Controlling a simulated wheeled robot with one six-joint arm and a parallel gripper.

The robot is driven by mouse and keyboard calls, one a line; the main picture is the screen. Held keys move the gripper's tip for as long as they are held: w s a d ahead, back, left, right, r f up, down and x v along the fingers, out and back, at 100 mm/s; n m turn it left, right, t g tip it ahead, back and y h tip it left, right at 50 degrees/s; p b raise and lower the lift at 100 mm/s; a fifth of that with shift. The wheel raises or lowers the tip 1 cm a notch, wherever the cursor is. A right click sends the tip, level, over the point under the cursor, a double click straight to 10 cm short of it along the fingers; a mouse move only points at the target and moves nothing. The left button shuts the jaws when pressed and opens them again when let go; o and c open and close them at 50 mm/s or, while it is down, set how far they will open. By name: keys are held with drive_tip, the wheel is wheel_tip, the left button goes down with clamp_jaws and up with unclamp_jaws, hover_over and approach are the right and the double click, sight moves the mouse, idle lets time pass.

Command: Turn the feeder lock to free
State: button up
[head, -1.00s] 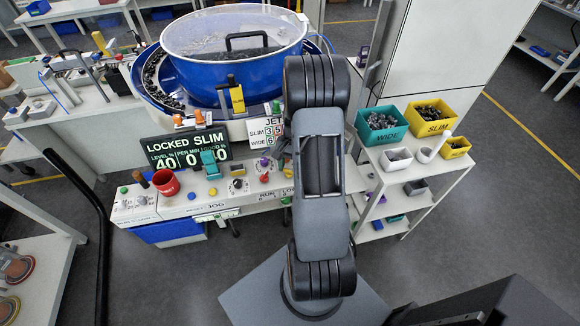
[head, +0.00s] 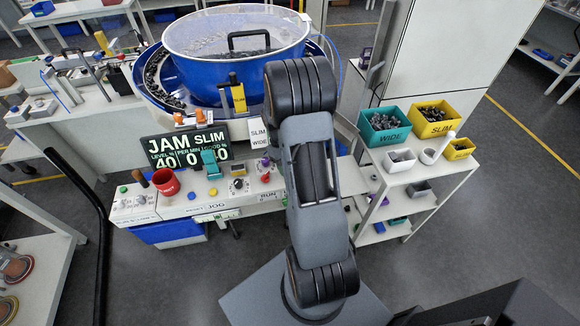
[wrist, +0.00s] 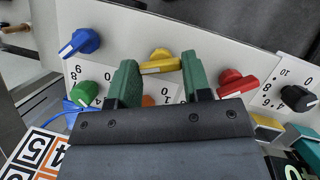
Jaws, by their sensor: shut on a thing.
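In the wrist view my gripper (wrist: 160,75) has its two green fingers on either side of a yellow knob (wrist: 160,64) with a bar-shaped handle. The fingers are shut on it, and the bar spans the gap between them. No label naming it as the feeder lock is readable, though 0 and 1 marks lie near it. In the head view my arm hides the gripper and this knob. The display (head: 187,150) on the feeder bench reads JAM SLIM.
Close by in the wrist view are a red knob (wrist: 236,82), blue knob (wrist: 80,42), green knob (wrist: 88,93) and black knob (wrist: 298,98). In the head view the blue bowl feeder (head: 235,70) stands behind, and a shelf cart with bins (head: 385,122) stands at right.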

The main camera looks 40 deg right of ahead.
drive_tip(key=shift+a+n+h, duration=0.15)
drive_tip(key=shift+n+h, duration=0.55)
drive_tip(key=shift+n, duration=1.2)
drive_tip(key=o, duration=0.9)
drive_tip(key=b+v, duration=0.1)
drive_tip(key=v, duration=1.3)
drive_tip(key=shift+s, duration=0.25)
